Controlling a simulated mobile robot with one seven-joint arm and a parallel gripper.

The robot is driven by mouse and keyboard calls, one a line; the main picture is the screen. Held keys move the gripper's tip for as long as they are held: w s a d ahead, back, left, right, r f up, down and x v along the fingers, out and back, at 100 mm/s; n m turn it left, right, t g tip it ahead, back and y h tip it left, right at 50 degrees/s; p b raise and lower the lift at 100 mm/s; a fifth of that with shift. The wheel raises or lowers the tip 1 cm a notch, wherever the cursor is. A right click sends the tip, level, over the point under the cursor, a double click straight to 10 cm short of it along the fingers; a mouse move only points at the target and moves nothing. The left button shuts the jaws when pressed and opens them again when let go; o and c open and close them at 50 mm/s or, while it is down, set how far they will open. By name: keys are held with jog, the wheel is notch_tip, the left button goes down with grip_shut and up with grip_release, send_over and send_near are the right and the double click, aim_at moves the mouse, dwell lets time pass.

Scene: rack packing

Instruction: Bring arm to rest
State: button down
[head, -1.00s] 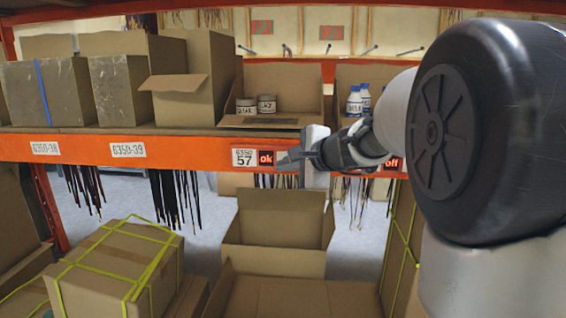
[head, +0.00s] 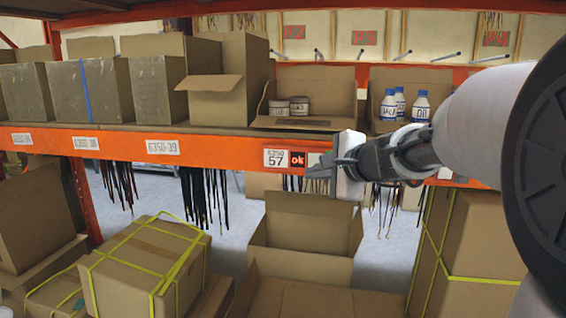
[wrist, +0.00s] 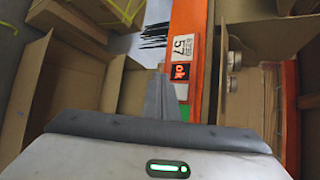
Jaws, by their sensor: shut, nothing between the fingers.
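My gripper (head: 318,176) is at the right of the head view, in front of the orange shelf beam (head: 225,153). Its fingers point left, just right of the 57 label and the red "ok" display (head: 298,160). In the wrist view the gripper (wrist: 160,85) shows its fingers together and empty, near the display (wrist: 180,71). It holds nothing. Whether the fingers touch the beam, I cannot tell.
An open carton (head: 309,222) stands below the gripper. On the shelf, one box holds two jars (head: 289,106) and another holds bottles (head: 421,107). Strapped boxes (head: 144,268) stand at lower left. Dark straps (head: 205,197) hang under the beam.

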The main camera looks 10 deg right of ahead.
jog(key=s+a+r+n+g+p, duration=0.25)
jog(key=s+n, duration=0.25)
jog(key=s, duration=0.3)
jog(key=s+a+r+n+g+p, duration=0.1)
jog(key=s+a+n+p, duration=0.3)
jog(key=s, duration=0.4)
jog(key=s+d+f+n+g+h+p, duration=0.1)
jog(key=s+d+n+h+p, duration=0.1)
jog(key=s, duration=0.5)
jog(key=s+d+f+n+g+h+p, duration=0.2)
jog(key=s+d+n+p, duration=0.1)
jog(key=s+n, duration=0.3)
jog(key=s+d, duration=0.1)
jog(key=s, duration=0.1)
jog(key=shift+s+f+h, duration=0.15)
jog(key=shift+s+h, duration=0.15)
jog(key=shift+h, duration=0.1)
